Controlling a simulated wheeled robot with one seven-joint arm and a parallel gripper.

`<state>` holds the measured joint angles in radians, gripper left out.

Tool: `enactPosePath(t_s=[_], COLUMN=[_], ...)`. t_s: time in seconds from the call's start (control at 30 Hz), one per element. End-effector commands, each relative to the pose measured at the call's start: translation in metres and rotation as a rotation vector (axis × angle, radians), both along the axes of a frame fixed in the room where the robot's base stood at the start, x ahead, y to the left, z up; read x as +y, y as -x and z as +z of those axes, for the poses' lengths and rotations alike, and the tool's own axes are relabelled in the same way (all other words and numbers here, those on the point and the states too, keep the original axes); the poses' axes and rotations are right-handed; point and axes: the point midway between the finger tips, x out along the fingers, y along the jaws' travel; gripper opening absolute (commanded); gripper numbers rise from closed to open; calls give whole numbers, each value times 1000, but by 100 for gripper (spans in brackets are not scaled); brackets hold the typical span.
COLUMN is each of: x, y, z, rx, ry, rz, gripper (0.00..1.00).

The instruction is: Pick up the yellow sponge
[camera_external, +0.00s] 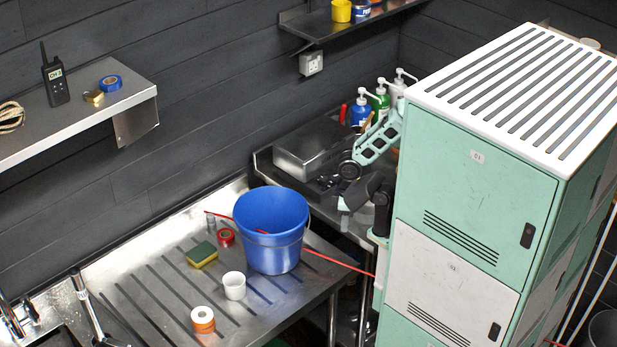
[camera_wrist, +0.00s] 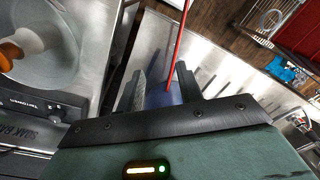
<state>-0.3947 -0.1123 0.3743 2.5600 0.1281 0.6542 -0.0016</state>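The yellow sponge (camera_external: 202,254) has a green top and lies on the ribbed metal drainboard (camera_external: 150,290), left of the blue bucket (camera_external: 270,232). I cannot make out the sponge in the wrist view. My gripper (camera_external: 345,205) is in the air to the right of the bucket, well apart from the sponge. In the wrist view its two fingers (camera_wrist: 163,88) stand apart with nothing held between them. A red stick and a bluish surface show beyond the gap.
A long red stick (camera_external: 340,262) passes by the bucket. Pump bottles (camera_external: 380,102) stand behind my arm; lockers (camera_external: 470,190) are close at right.

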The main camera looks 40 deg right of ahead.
Motion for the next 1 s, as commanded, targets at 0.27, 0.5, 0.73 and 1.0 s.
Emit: enactPosePath(t_s=[0.27,0.5,0.73,1.0], x=[0,0,46,206], y=[0,0,-15,-57], z=[0,0,-4,6], rx=[0,0,27,253], ry=[0,0,-88,-433], rz=[0,0,-121,-618], gripper=[81,85,85,85])
